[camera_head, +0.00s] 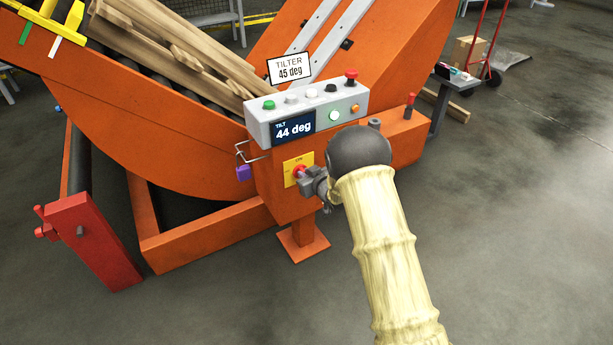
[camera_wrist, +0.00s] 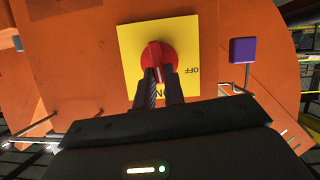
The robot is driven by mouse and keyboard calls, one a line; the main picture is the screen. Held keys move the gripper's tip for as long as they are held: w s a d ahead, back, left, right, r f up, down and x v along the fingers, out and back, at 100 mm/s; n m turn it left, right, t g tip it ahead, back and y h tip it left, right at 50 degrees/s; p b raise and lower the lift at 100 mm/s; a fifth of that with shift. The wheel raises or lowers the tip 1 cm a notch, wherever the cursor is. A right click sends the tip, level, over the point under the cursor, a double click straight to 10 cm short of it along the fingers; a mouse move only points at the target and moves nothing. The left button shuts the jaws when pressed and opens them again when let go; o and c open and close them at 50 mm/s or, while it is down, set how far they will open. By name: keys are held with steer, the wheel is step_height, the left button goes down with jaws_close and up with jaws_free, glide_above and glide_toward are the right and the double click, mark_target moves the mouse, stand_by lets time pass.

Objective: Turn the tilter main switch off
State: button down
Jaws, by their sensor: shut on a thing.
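The tilter main switch is a red rotary knob (camera_wrist: 158,56) on a yellow plate (camera_wrist: 196,45) on the orange tilter housing. In the wrist view the plate reads OFF at the right and ON at the bottom, both upside down. The knob's handle, with a pale mark, points toward ON. My gripper (camera_wrist: 160,80) is shut on the handle, one finger on each side, partly covering the ON lettering. In the head view my gripper (camera_head: 304,174) reaches the yellow plate (camera_head: 291,163) from the right.
A grey control box (camera_head: 307,113) with buttons and a display reading 44 deg sits above the switch. A purple padlock (camera_head: 243,173) hangs left of the plate. A small red-topped lever (camera_head: 409,104) stands at the right.

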steer(key=shift+s+a+f+n+t+h+b, duration=0.25)
steer(key=shift+f+n+t+h+b, duration=0.25)
steer(key=shift+n+t+b, duration=0.95)
steer(key=shift+s+a+f+n+t+h+b, duration=0.15)
steer(key=shift+a+f+n+t+h+b, duration=0.3)
steer(key=shift+n+b, duration=1.8)
steer(key=shift+s+a+f+n+t+h+b, duration=0.15)
steer(key=shift+n+t+h+b, duration=0.75)
steer(key=shift+n, duration=1.8)
steer(key=shift+y, duration=0.25)
steer(key=c, duration=1.5)
jaws_free()
steer(key=shift+s, duration=0.1)
